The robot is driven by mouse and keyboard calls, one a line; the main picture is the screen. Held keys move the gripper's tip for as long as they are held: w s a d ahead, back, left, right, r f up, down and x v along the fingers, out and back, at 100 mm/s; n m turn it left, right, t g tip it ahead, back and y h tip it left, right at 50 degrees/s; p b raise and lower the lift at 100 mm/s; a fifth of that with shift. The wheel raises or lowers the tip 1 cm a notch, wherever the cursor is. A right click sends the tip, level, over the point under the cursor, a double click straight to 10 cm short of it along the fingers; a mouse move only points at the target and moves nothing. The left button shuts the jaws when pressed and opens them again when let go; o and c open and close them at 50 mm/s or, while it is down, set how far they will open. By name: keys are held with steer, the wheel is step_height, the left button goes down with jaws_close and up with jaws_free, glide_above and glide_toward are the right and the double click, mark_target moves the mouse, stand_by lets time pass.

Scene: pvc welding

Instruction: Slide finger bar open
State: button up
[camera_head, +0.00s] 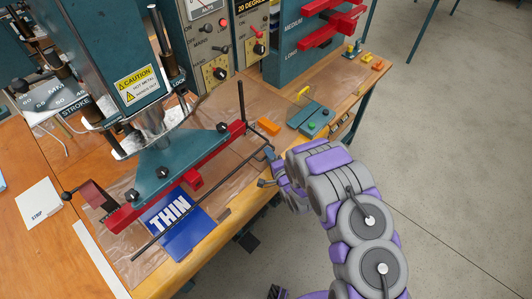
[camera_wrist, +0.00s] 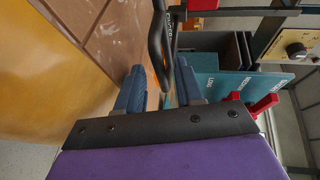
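The finger bar (camera_head: 200,205) is a thin dark rod along the front of the blue and red welding press (camera_head: 170,165). Its right end lies close to my gripper (camera_head: 266,168), which is at the table's front edge. In the wrist view, a dark curved end of the bar (camera_wrist: 156,45) reaches down toward the gap between the blue fingers of my gripper (camera_wrist: 158,82). The fingers are apart, with no clear grip on the bar. Whether either finger touches it I cannot tell. A blue THIN sheet (camera_head: 178,222) lies under the bar.
A teal rack with red holders (camera_head: 310,45) stands behind. A white paper (camera_head: 40,203) lies left. Open floor (camera_head: 450,170) is at the right.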

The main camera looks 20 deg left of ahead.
steer(key=shift+x, duration=1.7)
steer(key=c, duration=0.6)
steer(key=shift+s+d+f+b, duration=0.1)
steer(key=shift+f+b, duration=0.05)
steer(key=shift+b, duration=0.15)
jaws_close()
